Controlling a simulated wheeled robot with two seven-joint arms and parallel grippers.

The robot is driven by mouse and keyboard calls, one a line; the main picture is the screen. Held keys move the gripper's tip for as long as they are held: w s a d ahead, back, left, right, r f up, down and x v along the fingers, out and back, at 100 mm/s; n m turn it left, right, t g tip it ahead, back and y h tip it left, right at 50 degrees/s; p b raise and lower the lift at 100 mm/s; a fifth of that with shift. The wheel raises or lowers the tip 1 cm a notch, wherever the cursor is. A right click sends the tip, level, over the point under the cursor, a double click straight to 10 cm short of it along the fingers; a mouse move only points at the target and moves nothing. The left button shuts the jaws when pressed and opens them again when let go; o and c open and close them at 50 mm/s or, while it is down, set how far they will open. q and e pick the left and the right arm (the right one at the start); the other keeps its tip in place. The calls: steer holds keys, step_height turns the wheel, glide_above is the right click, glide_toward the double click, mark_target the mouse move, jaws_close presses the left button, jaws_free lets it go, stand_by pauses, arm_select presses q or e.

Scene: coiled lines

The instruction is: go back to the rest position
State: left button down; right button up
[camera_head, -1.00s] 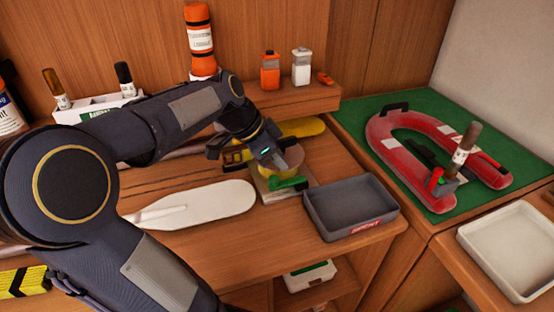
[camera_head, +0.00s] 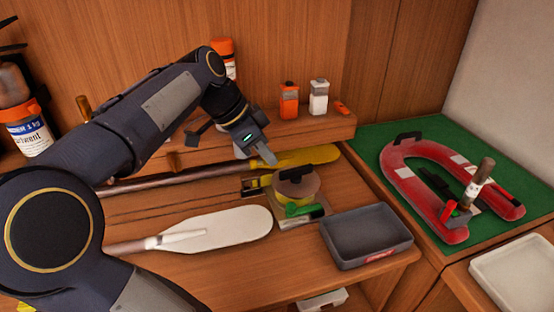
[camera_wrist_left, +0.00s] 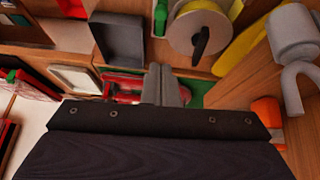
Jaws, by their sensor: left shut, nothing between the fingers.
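My left gripper (camera_head: 266,157) is shut and empty. It hangs in the air above the back of the wooden bench, just left of and above a round tan-and-yellow reel (camera_head: 298,184) with a black handle. In the left wrist view my shut fingers (camera_wrist_left: 165,88) show at the centre, and the reel (camera_wrist_left: 190,45) is near the top, apart from them. My left arm crosses the head view from the lower left. My right gripper is not in view.
A white paddle (camera_head: 225,229) and a grey tray (camera_head: 366,236) lie on the bench. A yellow paddle (camera_head: 310,157) lies behind. Orange and white bottles (camera_head: 318,97) stand on the back shelf. A red horseshoe-shaped float (camera_head: 405,175) is on the green mat at right.

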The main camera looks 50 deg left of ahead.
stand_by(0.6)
arm_select(q)
steer(key=s+d+f+n+p, duration=0.2)
steer(key=s+d+f+n, duration=0.1)
steer(key=d, duration=0.6)
steer(key=s+d+f+n+p, duration=0.3)
steer(key=s+d+f, duration=0.3)
steer(key=d, duration=0.4)
steer(key=shift+s+n+h, duration=0.15)
steer(key=shift+n+h, duration=0.15)
steer(key=shift+n, duration=0.2)
steer(key=shift+f, duration=0.1)
